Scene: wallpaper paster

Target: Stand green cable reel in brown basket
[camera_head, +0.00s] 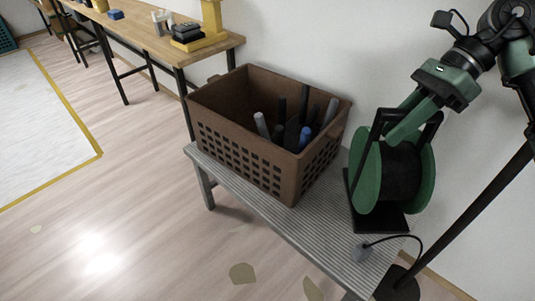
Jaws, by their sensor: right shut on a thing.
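The brown basket (238,163) stands on a grey ribbed bench against the wall. It holds several dark and grey rods or tubes and a blue item. The green cable reel (366,178), with green side discs and dark cable between them, is upright at the right end of the bench, on a black base. A black frame rises over its top. My right gripper (408,122) comes down from the upper right and is shut at the top of the reel. The reel is to the right of the basket and apart from it. My left gripper is not in view.
The grey bench (285,222) has bare room between basket and reel. A black stand (398,284) rises at the right. A wooden table (150,38) with tools stands at the back left.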

